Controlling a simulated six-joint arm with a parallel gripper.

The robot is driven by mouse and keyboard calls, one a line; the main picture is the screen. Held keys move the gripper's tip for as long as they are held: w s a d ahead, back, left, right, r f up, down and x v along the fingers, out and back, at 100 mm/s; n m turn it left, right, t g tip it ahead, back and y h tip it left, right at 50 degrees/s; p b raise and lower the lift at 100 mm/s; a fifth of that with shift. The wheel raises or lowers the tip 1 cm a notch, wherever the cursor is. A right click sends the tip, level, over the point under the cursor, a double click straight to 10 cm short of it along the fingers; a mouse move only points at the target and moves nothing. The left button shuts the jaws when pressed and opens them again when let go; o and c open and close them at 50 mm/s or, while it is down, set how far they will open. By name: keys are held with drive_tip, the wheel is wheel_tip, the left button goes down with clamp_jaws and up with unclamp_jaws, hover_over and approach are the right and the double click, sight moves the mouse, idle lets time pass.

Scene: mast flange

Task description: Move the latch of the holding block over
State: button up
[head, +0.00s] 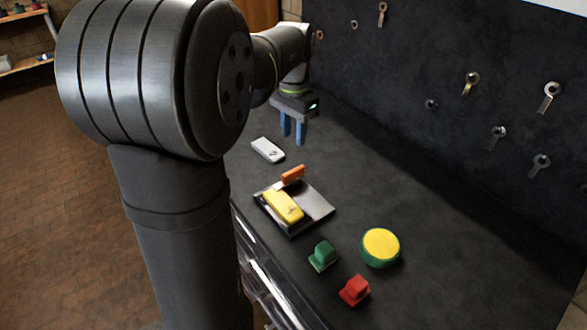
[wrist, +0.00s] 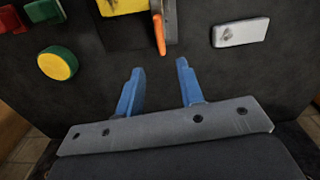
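The holding block (head: 317,199) is a grey metal plate on the dark bench, with a yellow part (head: 282,206) lying on it. The latch shows as an orange handle (head: 292,174) at the block's far side; in the wrist view the orange handle (wrist: 159,34) points toward my gripper, beside the yellow part (wrist: 122,6). My gripper (head: 293,132) hangs above the bench, beyond the block, with its blue fingers apart. In the wrist view my gripper (wrist: 159,80) is open and empty, and the orange handle lies ahead of the fingertips, apart from them.
A pale grey flat block (head: 267,150) lies behind the holding block. A green piece (head: 323,256), a red piece (head: 355,290) and a yellow-topped green disc (head: 381,247) stand nearer. Wrenches hang on the dark back panel (head: 430,60). The bench's right part is clear.

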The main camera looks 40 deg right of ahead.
sight(294, 170)
wheel_tip(294, 170, down, 12)
drive_tip(key=shift+f, duration=0.25)
